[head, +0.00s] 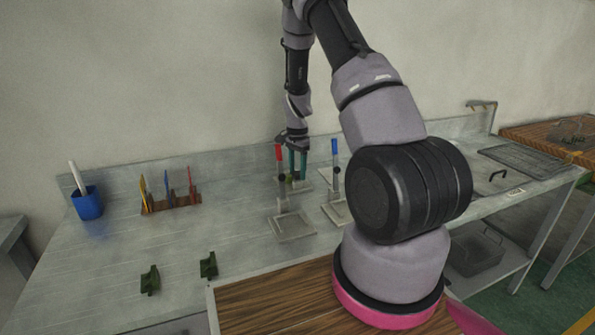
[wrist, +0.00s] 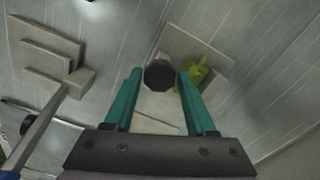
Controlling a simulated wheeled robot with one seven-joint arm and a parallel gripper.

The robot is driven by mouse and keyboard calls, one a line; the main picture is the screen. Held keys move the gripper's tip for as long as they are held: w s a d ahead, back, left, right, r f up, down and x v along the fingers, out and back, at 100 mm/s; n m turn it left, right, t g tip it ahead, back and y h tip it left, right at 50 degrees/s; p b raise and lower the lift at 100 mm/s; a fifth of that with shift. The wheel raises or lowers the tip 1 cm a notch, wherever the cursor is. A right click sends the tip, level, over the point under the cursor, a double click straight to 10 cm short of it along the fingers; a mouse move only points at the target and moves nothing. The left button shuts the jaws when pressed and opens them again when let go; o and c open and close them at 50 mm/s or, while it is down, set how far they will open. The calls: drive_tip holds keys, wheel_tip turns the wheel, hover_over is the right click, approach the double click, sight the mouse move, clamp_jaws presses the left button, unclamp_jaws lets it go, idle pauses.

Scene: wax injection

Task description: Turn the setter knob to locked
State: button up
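A dark, many-sided knob (wrist: 160,74) stands over a pale square base plate (wrist: 213,52) in the wrist view. A small yellow-green piece (wrist: 196,74) sits just right of the knob. My gripper (wrist: 160,76) points down with its teal fingers apart, one on each side of the knob. A narrow gap shows on the left; I cannot tell whether the right finger touches. In the head view my gripper (head: 297,166) is low over the back of the bench, and the knob is mostly hidden there. No locked or unlocked marking is readable.
A red-handled lever (head: 279,153) and a blue-handled lever (head: 334,147) stand upright close in front of my gripper. A blue cup (head: 87,205), a wooden tool rack (head: 171,205) and two green brackets (head: 150,280) are to the left. The bench between is clear.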

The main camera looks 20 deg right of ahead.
sight(297, 173)
drive_tip(key=shift+o, duration=1.2)
wheel_tip(297, 173, up, 11)
drive_tip(key=shift+f, duration=0.1)
